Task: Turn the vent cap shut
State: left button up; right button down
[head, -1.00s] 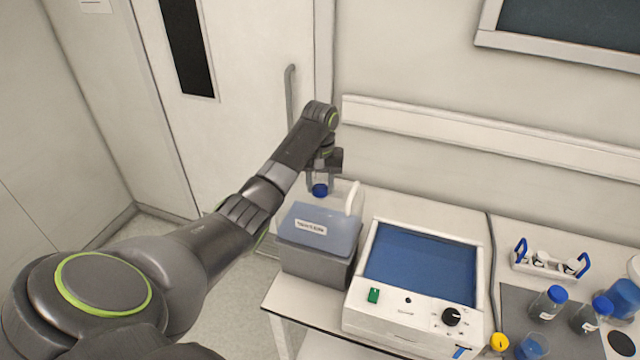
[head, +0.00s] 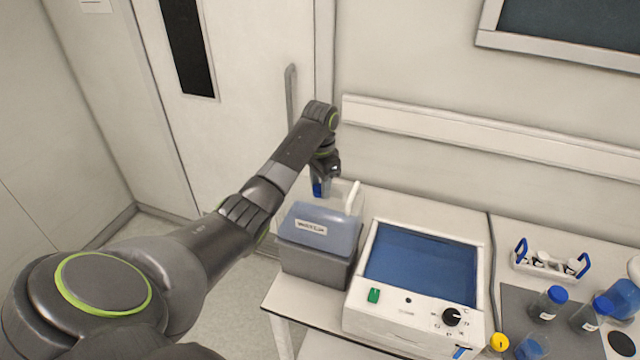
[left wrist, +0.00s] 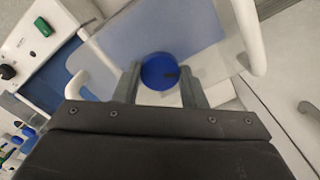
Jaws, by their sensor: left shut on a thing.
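The vent cap is a round blue cap (left wrist: 159,71) with a small dark mark, on top of a translucent, bluish container (head: 318,232) with a label and a white handle. In the head view the blue cap (head: 320,187) shows just under my left gripper. My left gripper (left wrist: 157,85) points down from above, its two fingers on either side of the cap and shut on it. In the head view the left gripper (head: 323,180) appears turned, so its fingers partly cover the cap. My right gripper is not in view.
The container sits in a grey tub (head: 314,263) at the bench's left end. Right of it stands a white device with a blue top (head: 422,266), a knob and a green switch. Several blue-capped jars (head: 548,303) and a white rack (head: 549,263) are farther right.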

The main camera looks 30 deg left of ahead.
pick_arm(q)
jog(key=m, duration=0.6)
jog(key=shift+m, duration=0.3)
jog(key=m, duration=0.5)
jog(key=shift+m, duration=0.3)
jog(key=shift+d+f, duration=0.1)
jog(key=o, duration=1)
